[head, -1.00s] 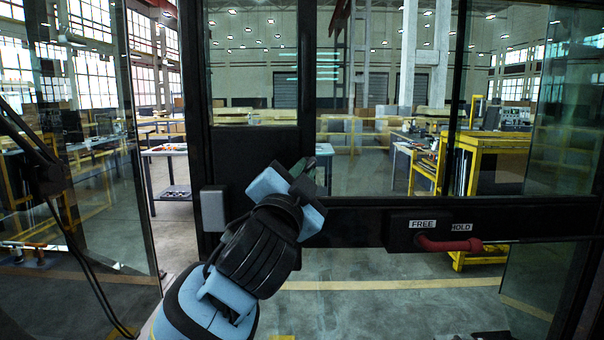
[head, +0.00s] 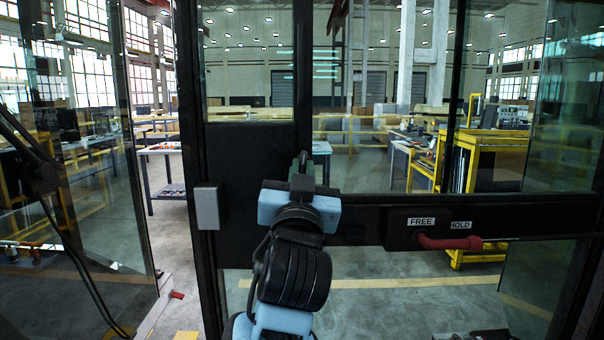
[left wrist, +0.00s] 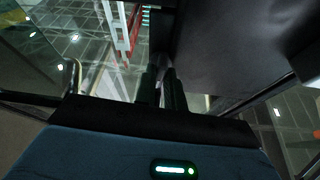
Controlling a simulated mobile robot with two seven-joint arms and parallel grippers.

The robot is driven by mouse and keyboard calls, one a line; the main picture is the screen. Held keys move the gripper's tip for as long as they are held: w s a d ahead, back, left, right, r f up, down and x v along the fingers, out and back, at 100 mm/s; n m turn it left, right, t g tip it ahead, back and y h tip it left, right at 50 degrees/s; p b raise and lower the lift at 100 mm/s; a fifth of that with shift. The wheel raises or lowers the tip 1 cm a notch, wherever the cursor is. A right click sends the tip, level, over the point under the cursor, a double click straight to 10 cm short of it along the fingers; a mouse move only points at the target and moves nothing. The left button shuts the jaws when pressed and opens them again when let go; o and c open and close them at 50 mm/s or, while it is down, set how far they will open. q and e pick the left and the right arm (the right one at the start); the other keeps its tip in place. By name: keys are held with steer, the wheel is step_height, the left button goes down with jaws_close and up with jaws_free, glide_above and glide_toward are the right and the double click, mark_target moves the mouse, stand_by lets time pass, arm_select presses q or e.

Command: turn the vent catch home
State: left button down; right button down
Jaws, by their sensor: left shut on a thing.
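My left gripper (head: 301,176) stands upright in front of the dark door frame, at the lower corner of the window pane. It is shut on the vent catch (head: 303,157), a small dark part just above the fingertips that the gripper mostly hides. In the left wrist view the two dark fingers (left wrist: 163,88) are close together against a dark part, and the catch's shape is too dim to make out. Its exact angle cannot be told. My right gripper is not in view.
A red lever (head: 449,242) sits on a black box with FREE and HOLD labels, right of my left gripper. A grey block (head: 207,207) is on the frame at left. Glass panes surround the frame; a workshop with yellow benches lies beyond.

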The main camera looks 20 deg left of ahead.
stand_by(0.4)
arm_select(q)
steer(key=c, duration=1.5)
jaws_free()
steer(key=shift+f, duration=0.15)
